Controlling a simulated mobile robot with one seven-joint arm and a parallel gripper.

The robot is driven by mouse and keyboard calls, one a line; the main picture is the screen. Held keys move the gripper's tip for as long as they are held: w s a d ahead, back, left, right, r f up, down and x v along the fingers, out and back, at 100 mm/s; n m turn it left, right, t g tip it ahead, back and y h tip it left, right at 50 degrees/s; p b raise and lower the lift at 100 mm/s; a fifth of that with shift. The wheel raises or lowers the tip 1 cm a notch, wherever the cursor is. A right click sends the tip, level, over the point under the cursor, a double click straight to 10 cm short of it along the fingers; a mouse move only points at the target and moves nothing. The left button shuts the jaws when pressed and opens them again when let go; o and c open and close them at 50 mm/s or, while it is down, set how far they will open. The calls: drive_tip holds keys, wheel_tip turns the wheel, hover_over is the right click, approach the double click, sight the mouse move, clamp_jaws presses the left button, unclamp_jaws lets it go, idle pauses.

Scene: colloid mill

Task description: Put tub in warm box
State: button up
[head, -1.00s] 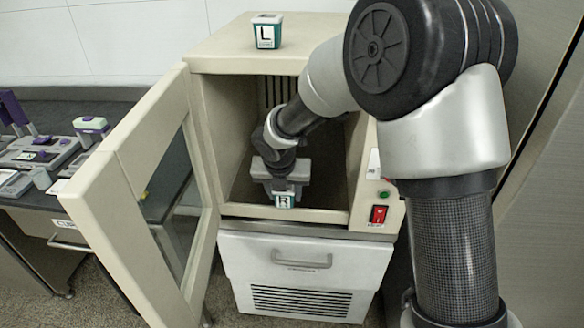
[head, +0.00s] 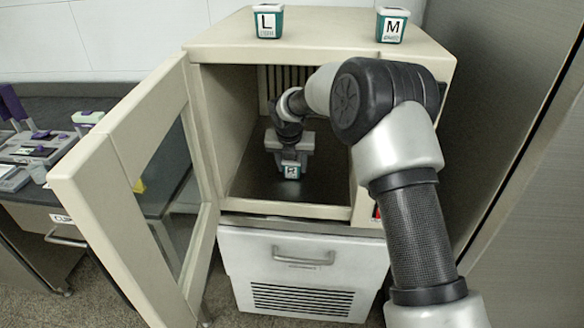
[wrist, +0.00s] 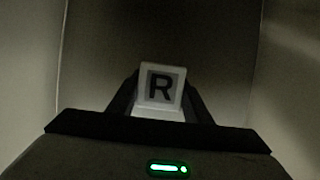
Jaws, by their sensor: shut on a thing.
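The tub marked R (head: 291,170) is a small teal and white tub inside the open warm box (head: 222,45). My gripper (head: 291,160) is shut on it, deep in the chamber and near the floor. I cannot tell whether the tub touches the floor. The chamber walls stand clear to both sides.
The box's glass door (head: 130,190) stands wide open at the left. Tubs marked L (head: 268,22) and M (head: 391,26) stand on the box top. A dark bench (head: 50,120) with lab items is at the left. Free chamber floor shows around the gripper.

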drive_tip(key=o, duration=1.2)
drive_tip(key=shift+f, duration=0.15)
